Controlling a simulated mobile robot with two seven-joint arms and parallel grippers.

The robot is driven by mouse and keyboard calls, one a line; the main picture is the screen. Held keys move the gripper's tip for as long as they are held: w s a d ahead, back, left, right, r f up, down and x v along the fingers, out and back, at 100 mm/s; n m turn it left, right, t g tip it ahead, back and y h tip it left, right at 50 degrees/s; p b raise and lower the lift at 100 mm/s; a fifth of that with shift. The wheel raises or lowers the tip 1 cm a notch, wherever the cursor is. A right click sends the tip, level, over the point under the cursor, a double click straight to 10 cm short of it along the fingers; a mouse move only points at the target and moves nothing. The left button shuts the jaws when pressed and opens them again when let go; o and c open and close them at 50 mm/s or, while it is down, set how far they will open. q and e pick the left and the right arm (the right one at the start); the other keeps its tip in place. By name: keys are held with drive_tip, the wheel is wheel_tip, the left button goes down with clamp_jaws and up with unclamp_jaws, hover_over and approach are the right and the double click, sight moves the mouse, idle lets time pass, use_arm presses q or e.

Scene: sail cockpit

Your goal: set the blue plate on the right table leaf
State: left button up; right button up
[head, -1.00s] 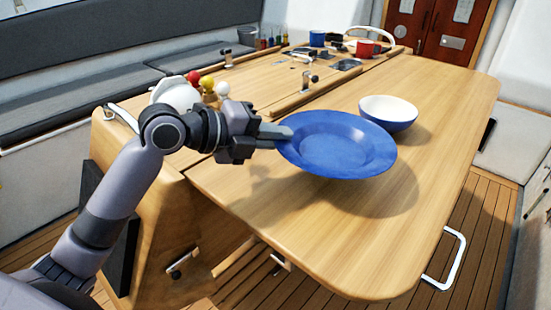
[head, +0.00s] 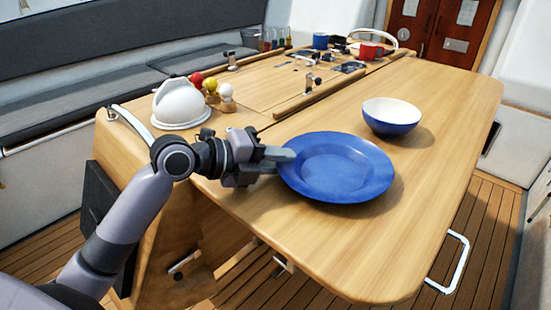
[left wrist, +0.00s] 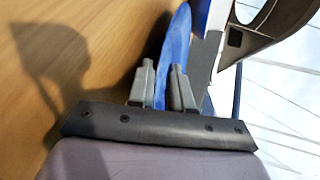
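The blue plate (head: 338,168) is level and face up over the near part of the right table leaf (head: 330,255). Its shadow lies close beneath its right and near edge; I cannot tell whether it touches the wood. My left gripper (head: 282,158) is shut on the plate's left rim. In the left wrist view the plate (left wrist: 178,45) shows edge-on between the two fingers (left wrist: 162,88). My right gripper is not in view.
A blue and white bowl (head: 391,115) stands on the leaf behind the plate. A white domed item (head: 181,102) and egg-like balls in holders (head: 211,86) stand at the left. Mugs (head: 368,50) are at the back. The leaf's near right part is clear.

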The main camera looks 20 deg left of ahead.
use_arm(q)
drive_tip(key=b+v, duration=0.2)
drive_tip(key=v, duration=0.9)
drive_tip(key=shift+s+a+r, duration=0.2)
drive_tip(key=shift+s+a, duration=0.05)
drive_tip(key=shift+s, duration=0.1)
